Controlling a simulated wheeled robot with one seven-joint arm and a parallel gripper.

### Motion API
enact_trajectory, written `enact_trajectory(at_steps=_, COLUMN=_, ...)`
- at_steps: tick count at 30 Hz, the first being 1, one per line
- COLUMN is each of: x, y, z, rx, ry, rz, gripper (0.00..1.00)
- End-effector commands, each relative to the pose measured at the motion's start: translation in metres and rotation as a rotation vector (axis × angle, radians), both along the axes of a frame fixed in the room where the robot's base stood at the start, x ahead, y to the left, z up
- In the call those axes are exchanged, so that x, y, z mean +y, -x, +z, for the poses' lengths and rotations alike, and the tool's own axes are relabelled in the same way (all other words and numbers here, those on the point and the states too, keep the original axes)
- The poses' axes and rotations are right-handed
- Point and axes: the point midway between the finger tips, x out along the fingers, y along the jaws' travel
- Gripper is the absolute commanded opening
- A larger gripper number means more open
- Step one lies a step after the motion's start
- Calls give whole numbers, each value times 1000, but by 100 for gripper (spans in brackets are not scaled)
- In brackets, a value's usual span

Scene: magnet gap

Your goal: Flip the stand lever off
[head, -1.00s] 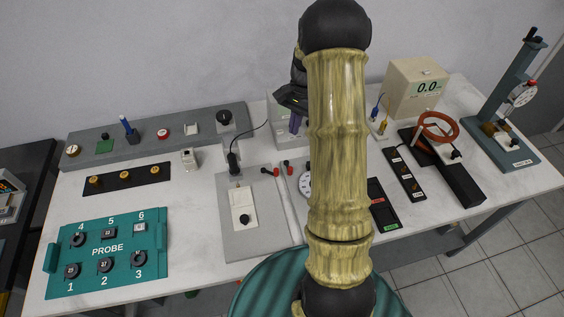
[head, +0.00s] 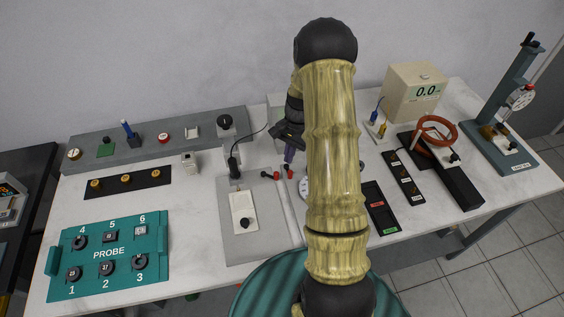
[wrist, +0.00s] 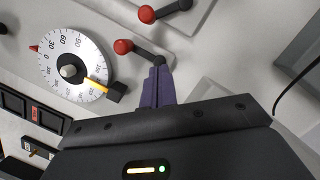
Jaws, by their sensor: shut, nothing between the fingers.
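Two small levers with red knobs lie near the middle of the table. One lever (head: 270,175) is at the right edge of a grey panel; it also shows at the top of the wrist view (wrist: 148,14). The other lever (head: 290,173) is just right of it, and in the wrist view (wrist: 123,46) its dark arm runs to a pivot by my fingertips. No label shows which is the stand lever. My gripper (head: 289,158) has its purple fingers shut and empty. In the wrist view the fingertips (wrist: 157,68) are close to that pivot; contact cannot be told.
A round dial (wrist: 75,65) with a yellow pointer is left of the fingers in the wrist view. The grey panel (head: 266,240) carries a white block and a black plug with a cable. A dark tray (head: 381,208) lies to the right. My arm hides part of the table.

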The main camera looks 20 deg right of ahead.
Motion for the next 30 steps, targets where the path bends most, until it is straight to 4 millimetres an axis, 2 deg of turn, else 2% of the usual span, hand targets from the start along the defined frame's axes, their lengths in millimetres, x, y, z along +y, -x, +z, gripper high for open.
enact_trajectory(at_steps=3, x=17, y=9, z=0, rx=1, ry=-2, rz=4, gripper=0)
enact_trajectory(at_steps=9, x=33, y=19, z=-1, rx=0, ry=0, rz=1, gripper=0)
enact_trajectory(at_steps=23, x=36, y=20, z=-1, rx=-1, ry=0, rz=-1, gripper=0)
enact_trajectory(at_steps=30, x=44, y=21, z=-1, rx=0, ry=0, rz=-16, gripper=0)
